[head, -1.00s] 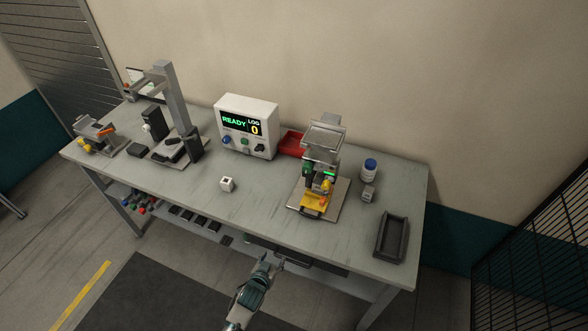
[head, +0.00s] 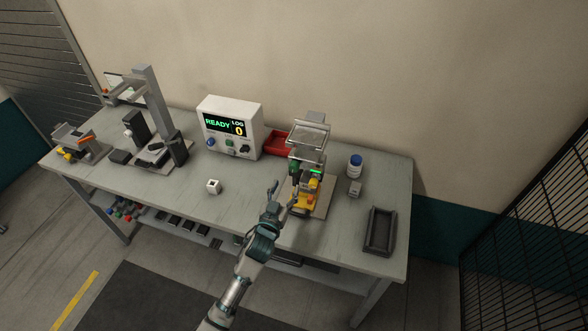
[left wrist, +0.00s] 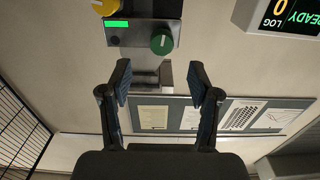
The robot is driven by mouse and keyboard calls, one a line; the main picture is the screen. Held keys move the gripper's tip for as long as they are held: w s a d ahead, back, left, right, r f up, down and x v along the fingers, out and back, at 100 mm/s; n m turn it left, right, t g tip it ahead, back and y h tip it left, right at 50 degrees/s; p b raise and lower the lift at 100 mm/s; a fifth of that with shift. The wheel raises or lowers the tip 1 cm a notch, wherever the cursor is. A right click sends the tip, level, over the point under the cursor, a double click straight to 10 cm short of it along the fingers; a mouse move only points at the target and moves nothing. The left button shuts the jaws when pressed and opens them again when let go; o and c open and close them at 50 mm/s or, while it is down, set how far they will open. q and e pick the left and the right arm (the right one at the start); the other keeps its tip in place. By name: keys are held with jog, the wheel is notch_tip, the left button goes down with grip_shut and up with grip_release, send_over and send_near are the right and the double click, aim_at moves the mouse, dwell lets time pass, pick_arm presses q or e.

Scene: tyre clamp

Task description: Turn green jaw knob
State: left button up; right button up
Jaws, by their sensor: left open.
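The clamp fixture (head: 310,134) stands on the right half of the bench, with a grey top and yellow parts low at the front. Its green jaw knob (head: 293,168) is on its left side, small in the head view. In the left wrist view the round green knob (left wrist: 161,43) with a pale mark shows clearly. My left gripper (head: 284,192) is open and empty, in front of and left of the fixture. In the left wrist view its two fingers (left wrist: 160,82) are spread wide, with the knob beyond the tips and apart from them. My right gripper is not in view.
A yellow knob (left wrist: 105,6) and a lit green bar (left wrist: 118,24) are near the green knob. A white bottle with blue lid (head: 355,165) and a black tray (head: 380,231) stand right. A display box (head: 230,126) reads READY, LOG 0. A small white cube (head: 214,187) lies left.

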aim_at(293, 170)
pick_arm(q)
jog(key=x, duration=0.8)
jog(key=shift+a, duration=0.2)
jog(key=shift+w+d, duration=0.3)
jog(key=shift+w, duration=0.15)
jog(key=shift+a+f, duration=0.1)
jog(key=c, duration=1.2)
